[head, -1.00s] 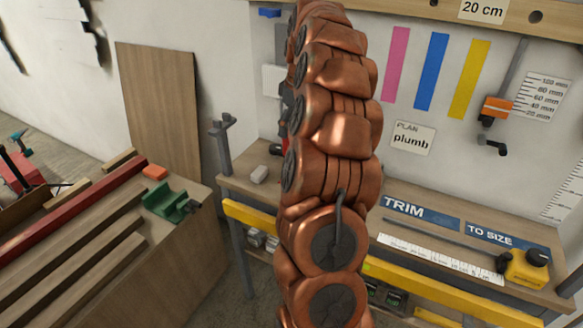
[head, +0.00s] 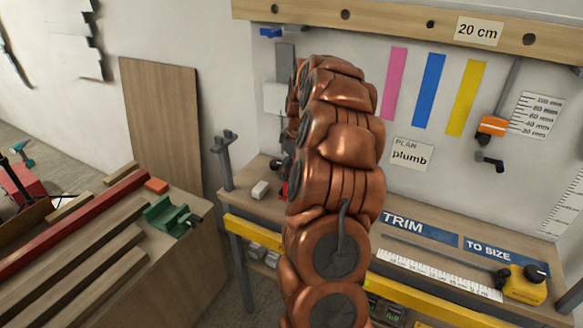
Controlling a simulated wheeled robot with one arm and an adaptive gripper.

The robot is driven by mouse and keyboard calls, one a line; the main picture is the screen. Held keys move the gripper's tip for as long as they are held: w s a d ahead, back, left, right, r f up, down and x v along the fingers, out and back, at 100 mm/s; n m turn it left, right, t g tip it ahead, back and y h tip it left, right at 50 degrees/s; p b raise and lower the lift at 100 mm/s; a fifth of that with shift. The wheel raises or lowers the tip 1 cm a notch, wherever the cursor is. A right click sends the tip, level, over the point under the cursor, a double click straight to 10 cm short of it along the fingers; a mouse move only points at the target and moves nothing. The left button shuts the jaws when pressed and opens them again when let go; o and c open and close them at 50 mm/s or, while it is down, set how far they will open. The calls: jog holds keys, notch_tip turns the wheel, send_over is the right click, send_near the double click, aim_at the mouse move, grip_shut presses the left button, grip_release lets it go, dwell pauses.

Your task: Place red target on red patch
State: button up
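My copper-coloured arm stands in the middle of the head view and hides most of my gripper (head: 289,140). Only dark parts of the gripper show at the arm's left edge, over the back bench. Its fingers cannot be made out. A small red piece (head: 284,190) shows just below these parts, beside the arm. It may be the red target, but most of it is hidden. I cannot tell whether it is held or touches the bench. No red patch can be made out; the arm covers part of the bench and wall.
The back bench (head: 240,205) has a yellow front rail and carries a pale block (head: 260,190), a ruler (head: 440,275) and a yellow tape measure (head: 524,284). Pink, blue and yellow strips hang on the wall. The left bench holds a red bar (head: 75,225) and a green clamp (head: 168,215).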

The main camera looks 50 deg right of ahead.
jog(key=shift+f, duration=0.1)
jog(key=o, duration=1.5)
jog(key=shift+c, duration=0.2)
notch_tip(320, 180, up, 12)
jog(key=s+b, duration=0.1)
jog(key=b, duration=0.1)
jog(key=shift+s+d, duration=0.25)
jog(key=shift+s, duration=0.1)
